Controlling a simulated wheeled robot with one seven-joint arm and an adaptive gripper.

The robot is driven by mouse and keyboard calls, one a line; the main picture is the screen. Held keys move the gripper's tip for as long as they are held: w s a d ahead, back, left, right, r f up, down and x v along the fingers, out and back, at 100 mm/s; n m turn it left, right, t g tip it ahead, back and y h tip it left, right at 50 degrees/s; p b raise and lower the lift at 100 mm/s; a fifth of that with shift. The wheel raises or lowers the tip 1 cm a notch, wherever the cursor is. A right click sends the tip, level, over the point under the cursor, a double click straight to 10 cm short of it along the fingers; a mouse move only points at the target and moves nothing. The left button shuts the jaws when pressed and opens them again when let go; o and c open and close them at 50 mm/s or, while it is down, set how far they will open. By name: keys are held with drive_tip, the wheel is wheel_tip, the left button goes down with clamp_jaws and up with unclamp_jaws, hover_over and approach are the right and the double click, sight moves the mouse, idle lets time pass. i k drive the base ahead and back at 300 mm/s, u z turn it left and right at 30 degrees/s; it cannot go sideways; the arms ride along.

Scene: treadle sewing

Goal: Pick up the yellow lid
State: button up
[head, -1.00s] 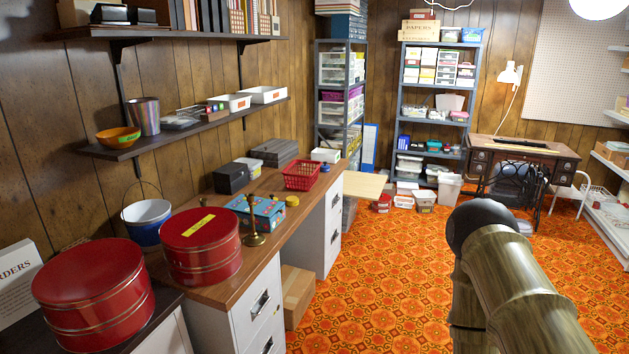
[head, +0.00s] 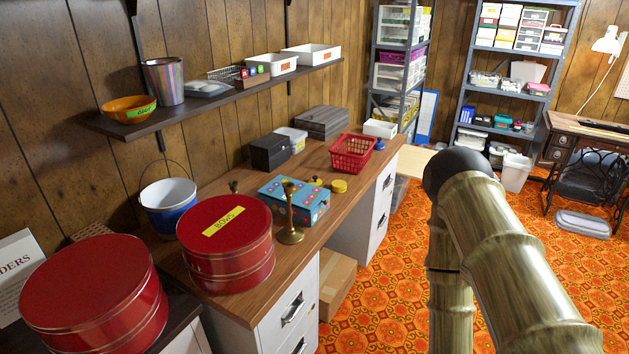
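A small round yellow lid (head: 339,186) lies on the wooden desk (head: 318,228), just right of a blue patterned box (head: 293,199) and in front of a red basket (head: 351,154). A smaller yellow item (head: 315,181) shows behind the blue box; I cannot tell what it is. My arm's links stand at the right of the head view, over the floor and apart from the desk. My gripper is not in view.
A brass candlestick (head: 290,215) stands at the desk's front edge, near the blue box. Red round tins (head: 228,245) and a blue-white bucket (head: 169,208) are at the left. A cardboard box (head: 338,283) sits on the floor. The orange patterned floor (head: 395,300) is clear before the desk.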

sight(316, 181)
drive_tip(key=z, duration=1.6)
drive_tip(key=i, duration=1.2)
drive_tip(key=u, duration=2.85)
